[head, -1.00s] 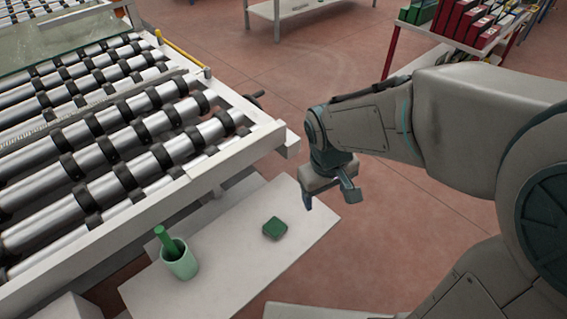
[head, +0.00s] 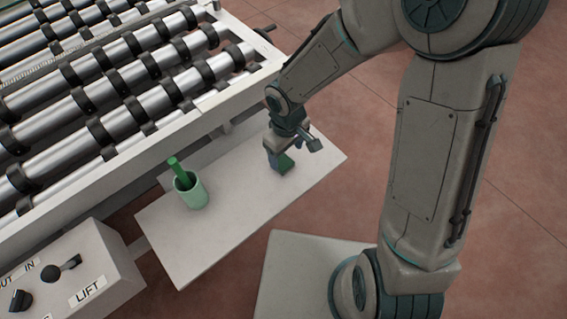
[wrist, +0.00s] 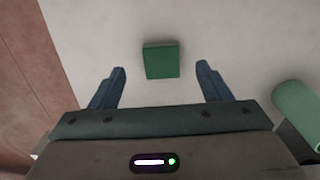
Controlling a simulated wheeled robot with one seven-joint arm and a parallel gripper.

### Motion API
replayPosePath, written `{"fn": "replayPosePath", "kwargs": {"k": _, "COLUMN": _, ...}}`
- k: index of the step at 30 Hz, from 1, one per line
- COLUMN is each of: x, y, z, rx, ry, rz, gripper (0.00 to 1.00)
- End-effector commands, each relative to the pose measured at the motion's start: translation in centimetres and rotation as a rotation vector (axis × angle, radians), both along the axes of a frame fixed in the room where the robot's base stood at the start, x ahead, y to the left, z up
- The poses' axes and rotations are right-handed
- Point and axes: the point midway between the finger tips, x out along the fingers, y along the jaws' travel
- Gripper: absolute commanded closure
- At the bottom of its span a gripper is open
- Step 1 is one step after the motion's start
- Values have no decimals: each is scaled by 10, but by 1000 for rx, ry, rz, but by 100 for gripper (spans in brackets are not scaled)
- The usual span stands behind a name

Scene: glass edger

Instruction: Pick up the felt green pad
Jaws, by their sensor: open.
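The green felt pad (head: 284,164) lies on the white shelf below the roller table, partly hidden behind my gripper in the head view. My gripper (wrist: 161,80) is open and empty, with a blue finger on each side. I cannot tell how high the fingertips are above the shelf.
A pale green cup (head: 191,192) with a green stick (head: 176,168) in it stands on the shelf (head: 232,207), left of the pad. The roller table (head: 130,165) rises behind. A control box (head: 85,270) stands at front left.

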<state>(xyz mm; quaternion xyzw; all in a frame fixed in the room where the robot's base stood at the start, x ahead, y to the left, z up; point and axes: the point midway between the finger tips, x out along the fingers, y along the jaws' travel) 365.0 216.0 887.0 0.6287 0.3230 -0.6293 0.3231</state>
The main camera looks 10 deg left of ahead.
Motion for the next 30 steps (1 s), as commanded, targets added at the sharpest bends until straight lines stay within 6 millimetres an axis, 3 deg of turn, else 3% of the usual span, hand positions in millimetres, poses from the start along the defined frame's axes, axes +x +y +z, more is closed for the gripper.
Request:
{"fn": "replayPosePath", "kwargs": {"k": 5, "x": 0, "y": 2, "z": -11, "rx": 0, "ry": 1, "rz": 1, "gripper": 29}}
{"fn": "replayPosePath", "kwargs": {"k": 15, "x": 2, "y": 8, "z": -51, "rx": 0, "ry": 1, "rz": 0, "gripper": 29}}
{"fn": "replayPosePath", "kwargs": {"k": 24, "x": 3, "y": 8, "z": -54, "rx": 1, "ry": -1, "rz": -1, "gripper": 29}}
{"fn": "replayPosePath", "kwargs": {"k": 29, "x": 3, "y": 8, "z": -54, "rx": 0, "ry": 0, "rz": -1, "gripper": 74}}
{"fn": "replayPosePath", "kwargs": {"k": 30, "x": 3, "y": 8, "z": -54, "rx": 0, "ry": 0, "rz": -1, "gripper": 77}}
